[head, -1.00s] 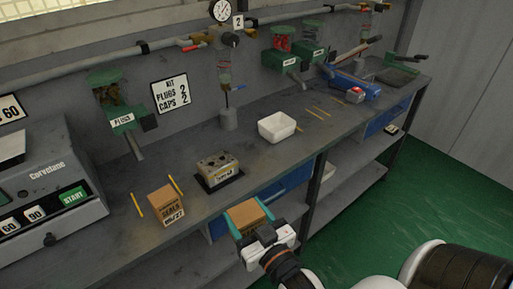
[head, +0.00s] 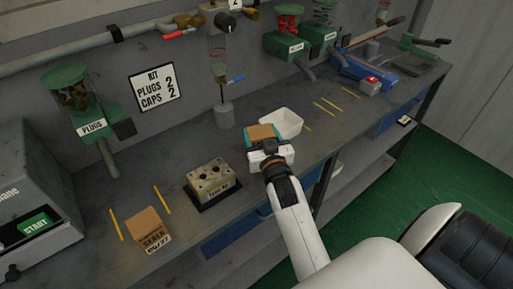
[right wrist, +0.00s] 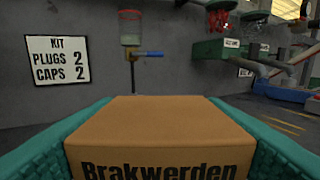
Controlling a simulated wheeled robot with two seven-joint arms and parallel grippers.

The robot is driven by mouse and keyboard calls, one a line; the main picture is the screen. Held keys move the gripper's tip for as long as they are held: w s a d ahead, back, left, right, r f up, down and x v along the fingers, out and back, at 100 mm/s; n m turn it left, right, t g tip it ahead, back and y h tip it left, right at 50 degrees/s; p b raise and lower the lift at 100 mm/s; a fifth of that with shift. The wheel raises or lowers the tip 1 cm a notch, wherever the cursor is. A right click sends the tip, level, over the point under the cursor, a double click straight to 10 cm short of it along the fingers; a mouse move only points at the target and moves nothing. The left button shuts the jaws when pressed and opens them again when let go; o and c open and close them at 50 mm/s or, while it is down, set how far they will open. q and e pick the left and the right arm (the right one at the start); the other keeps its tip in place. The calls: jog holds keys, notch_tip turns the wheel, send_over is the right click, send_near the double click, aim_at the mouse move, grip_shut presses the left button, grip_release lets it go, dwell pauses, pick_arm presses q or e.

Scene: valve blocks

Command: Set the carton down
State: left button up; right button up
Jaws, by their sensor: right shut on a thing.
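My right gripper (head: 264,142) is shut on a brown carton (head: 262,132), its teal fingers on either side of it. In the right wrist view the carton (right wrist: 160,130) sits level between the fingers, with "Brakwerden" printed on its near face. It is over the bench (head: 180,265), in front of the white tray and partly covering it. I cannot tell how far its underside is from the bench. My left gripper is not in view.
A metal valve block (head: 212,180) sits on a dark base left of my gripper. The white tray (head: 288,122) is right behind the held carton. Yellow strips (head: 327,108) mark bare bench farther right. The plugs dispenser (head: 90,115) and a grey post (head: 224,115) stand along the back.

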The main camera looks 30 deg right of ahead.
notch_tip(320, 180, down, 4)
jog(key=shift+w+f, duration=0.1)
jog(key=shift+f, duration=0.15)
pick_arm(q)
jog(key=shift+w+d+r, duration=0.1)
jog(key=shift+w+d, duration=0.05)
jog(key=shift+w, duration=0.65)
pick_arm(e)
jog(key=o, duration=0.7)
jog(key=shift+f, duration=0.2)
jog(key=o, duration=0.5)
jog(key=shift+c, duration=0.2)
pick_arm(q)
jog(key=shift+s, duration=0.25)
pick_arm(e)
jog(key=shift+r, duration=0.2)
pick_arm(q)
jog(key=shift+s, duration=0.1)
pick_arm(e)
jog(key=shift+f, duration=0.1)
